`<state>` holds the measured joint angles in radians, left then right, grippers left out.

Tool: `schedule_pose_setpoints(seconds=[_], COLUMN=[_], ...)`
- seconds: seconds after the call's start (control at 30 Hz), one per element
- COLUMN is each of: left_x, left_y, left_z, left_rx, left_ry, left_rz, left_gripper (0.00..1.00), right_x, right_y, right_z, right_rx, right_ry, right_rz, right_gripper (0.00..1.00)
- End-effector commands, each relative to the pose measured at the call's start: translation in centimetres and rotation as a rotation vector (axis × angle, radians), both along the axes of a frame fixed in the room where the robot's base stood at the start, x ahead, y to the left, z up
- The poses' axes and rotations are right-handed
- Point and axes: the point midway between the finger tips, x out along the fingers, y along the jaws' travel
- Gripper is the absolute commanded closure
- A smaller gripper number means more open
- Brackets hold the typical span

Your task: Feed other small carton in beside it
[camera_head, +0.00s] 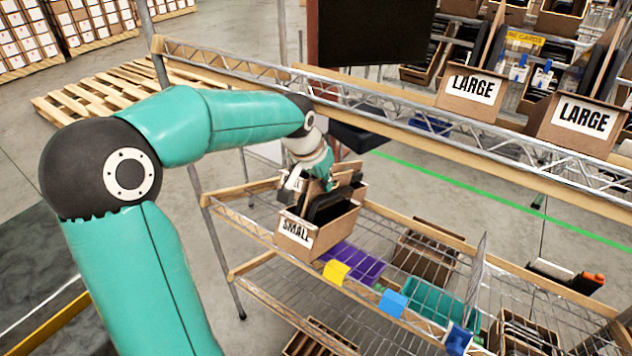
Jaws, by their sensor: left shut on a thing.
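A cardboard bin labelled SMALL (318,240) stands on the wire shelf. Thin brown cartons (345,170) and dark flat pieces (333,203) stand tilted inside it. My left arm reaches across from the left, and its gripper (298,184) is down at the bin's back left. It is shut on a thin brown piece, seemingly a small carton (314,188), at the bin's mouth. The gripper partly hides the carton, and I cannot tell whether it touches the bin floor or the pieces beside it. My right gripper is not in view.
Bins labelled LARGE (573,130) stand on the upper shelf at right. A pallet (120,90) lies behind.

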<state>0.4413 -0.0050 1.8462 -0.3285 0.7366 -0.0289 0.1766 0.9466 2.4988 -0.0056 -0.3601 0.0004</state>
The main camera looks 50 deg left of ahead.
Motion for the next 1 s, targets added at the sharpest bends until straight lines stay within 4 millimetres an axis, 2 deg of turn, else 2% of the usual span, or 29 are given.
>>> schedule_pose_setpoints(seconds=[1.0], left_x=[8.2], left_y=[2.7], left_z=[-4.1], left_rx=[0.001], left_ry=[-0.003], left_rz=[0.001], left_gripper=[1.0], right_x=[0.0], right_y=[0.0], right_z=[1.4], right_rx=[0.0], right_ry=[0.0], right_rz=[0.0], right_gripper=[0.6])
